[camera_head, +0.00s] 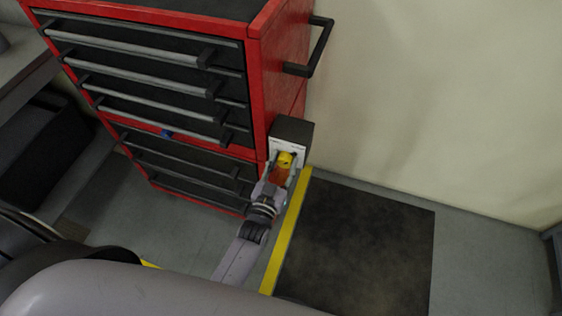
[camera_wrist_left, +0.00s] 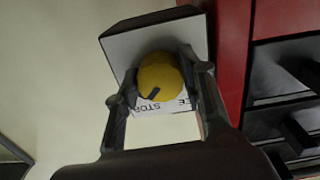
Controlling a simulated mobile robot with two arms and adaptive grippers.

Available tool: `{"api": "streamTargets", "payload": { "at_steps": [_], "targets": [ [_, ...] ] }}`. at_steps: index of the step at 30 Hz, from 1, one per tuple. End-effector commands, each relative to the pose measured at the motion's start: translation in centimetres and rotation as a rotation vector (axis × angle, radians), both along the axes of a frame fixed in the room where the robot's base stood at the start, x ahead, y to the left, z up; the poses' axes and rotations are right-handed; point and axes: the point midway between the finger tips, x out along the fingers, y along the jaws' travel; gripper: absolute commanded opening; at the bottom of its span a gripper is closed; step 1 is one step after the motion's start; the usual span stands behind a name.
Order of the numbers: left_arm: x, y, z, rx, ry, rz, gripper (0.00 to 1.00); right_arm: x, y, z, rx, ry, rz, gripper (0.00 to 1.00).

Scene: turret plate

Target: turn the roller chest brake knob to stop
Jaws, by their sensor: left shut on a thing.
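The red roller chest (camera_head: 277,60) with dark drawers stands upright against the wall. A dark box with a pale front plate (camera_head: 290,146) sits on its lower right side and carries the yellow brake knob (camera_head: 285,160). In the left wrist view the yellow knob (camera_wrist_left: 160,77) has a dark pointer mark toward its lower edge. A white label (camera_wrist_left: 155,107) below it reads STOP, upside down, with other letters partly hidden. My left gripper (camera_head: 283,167) has its two fingers on either side of the knob, shut on it; they show too in the left wrist view (camera_wrist_left: 161,74). My right gripper is not visible.
A black handle (camera_head: 315,50) sticks out from the chest's upper right side. A yellow floor stripe (camera_head: 286,235) and a dark mat (camera_head: 360,250) lie on the floor at the right, clear of objects. A grey bench (camera_head: 25,75) stands at the left.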

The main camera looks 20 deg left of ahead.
Motion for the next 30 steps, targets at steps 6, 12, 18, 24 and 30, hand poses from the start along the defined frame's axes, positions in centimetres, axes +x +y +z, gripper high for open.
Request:
{"api": "streamTargets", "payload": {
  "at_steps": [6, 12, 18, 24, 30],
  "targets": [
    [0.29, -0.23, 0.72, 0.023, -0.018, -0.003, 0.10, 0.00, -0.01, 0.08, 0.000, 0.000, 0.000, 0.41],
    [0.31, -0.23, 0.75, 0.024, -0.019, -0.003, 0.10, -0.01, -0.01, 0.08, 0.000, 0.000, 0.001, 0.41],
    [0.31, -0.22, 0.75, 0.024, -0.019, -0.003, 0.42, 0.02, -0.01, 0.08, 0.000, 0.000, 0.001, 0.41],
    [0.19, -0.12, 0.44, 0.024, -0.012, -0.002, 0.56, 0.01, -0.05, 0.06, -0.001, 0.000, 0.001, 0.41],
    [0.11, -0.06, 0.26, 0.023, -0.007, -0.001, 0.58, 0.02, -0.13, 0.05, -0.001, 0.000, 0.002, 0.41]
  ]
}}
